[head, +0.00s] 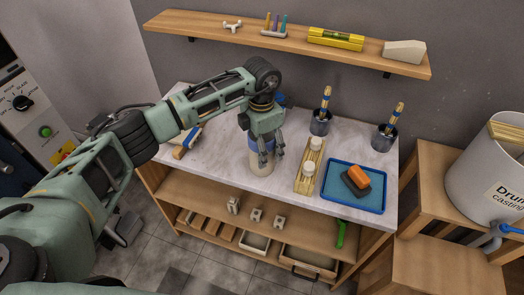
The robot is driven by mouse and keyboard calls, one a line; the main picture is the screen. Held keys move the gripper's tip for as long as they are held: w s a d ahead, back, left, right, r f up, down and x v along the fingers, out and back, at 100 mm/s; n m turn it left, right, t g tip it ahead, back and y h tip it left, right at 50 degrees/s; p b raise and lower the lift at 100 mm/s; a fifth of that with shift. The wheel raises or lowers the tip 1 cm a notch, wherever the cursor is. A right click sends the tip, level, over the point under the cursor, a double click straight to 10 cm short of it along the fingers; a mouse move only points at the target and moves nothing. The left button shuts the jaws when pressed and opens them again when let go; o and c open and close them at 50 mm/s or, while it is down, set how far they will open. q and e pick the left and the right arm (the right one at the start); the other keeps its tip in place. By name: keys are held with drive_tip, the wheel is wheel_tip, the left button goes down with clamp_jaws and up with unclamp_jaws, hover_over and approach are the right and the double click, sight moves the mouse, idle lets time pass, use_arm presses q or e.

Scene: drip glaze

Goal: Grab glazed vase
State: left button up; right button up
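The glazed vase (262,168), cream below with a blue band above, stands upright near the front edge of the marble-topped table (215,160). My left gripper (269,152) reaches down over it from above, with its fingers at the vase's upper part. The gripper hides the vase's top. I cannot tell whether the fingers are closed on the vase or only beside it. My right gripper is not in view.
A wooden tray with white jars (309,168) stands right of the vase. A shelf (210,28) hangs above. Bare tabletop lies left of the vase.

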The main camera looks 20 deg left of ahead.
use_arm(q)
drive_tip(key=c, duration=1.3)
drive_tip(key=shift+w+r, duration=0.1)
